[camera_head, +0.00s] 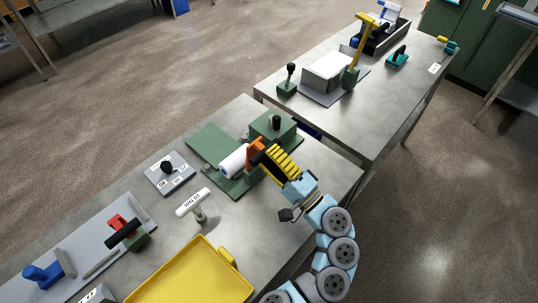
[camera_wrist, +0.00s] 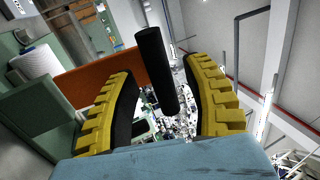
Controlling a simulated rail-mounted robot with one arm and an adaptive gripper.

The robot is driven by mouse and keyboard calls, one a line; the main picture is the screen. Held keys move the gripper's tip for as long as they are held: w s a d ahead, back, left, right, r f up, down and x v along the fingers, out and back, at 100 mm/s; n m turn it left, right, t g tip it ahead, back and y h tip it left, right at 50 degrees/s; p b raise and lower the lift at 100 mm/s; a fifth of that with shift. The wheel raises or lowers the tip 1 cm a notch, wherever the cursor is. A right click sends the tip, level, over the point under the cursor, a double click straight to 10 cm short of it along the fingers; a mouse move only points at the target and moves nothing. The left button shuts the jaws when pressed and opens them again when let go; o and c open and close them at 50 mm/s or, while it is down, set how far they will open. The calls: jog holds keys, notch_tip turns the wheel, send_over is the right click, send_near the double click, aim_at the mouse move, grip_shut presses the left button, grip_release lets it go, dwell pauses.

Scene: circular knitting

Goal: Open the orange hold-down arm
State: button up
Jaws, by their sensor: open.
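The orange hold-down arm (camera_head: 256,149) is on the green fixture, at the end of a white roll (camera_head: 234,160). In the wrist view the orange arm (camera_wrist: 95,76) is a broad slab behind the left finger. A black cylindrical handle (camera_wrist: 156,70) stands between my yellow fingers, with gaps on both sides. Where it joins the orange arm is not clear. My gripper (camera_head: 270,151) is open beside the orange arm in the head view, its fingers hiding part of the fixture; it also shows in the wrist view (camera_wrist: 160,82).
A green block with a black knob (camera_head: 276,122) stands just behind my gripper. A torque tool marked 10 Nm (camera_head: 194,203), a dial plate (camera_head: 170,178) and a yellow tray (camera_head: 190,278) lie nearby. A second table (camera_head: 375,125) holds other fixtures.

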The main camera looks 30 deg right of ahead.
jog(key=v, duration=1.2)
dwell(0.6)
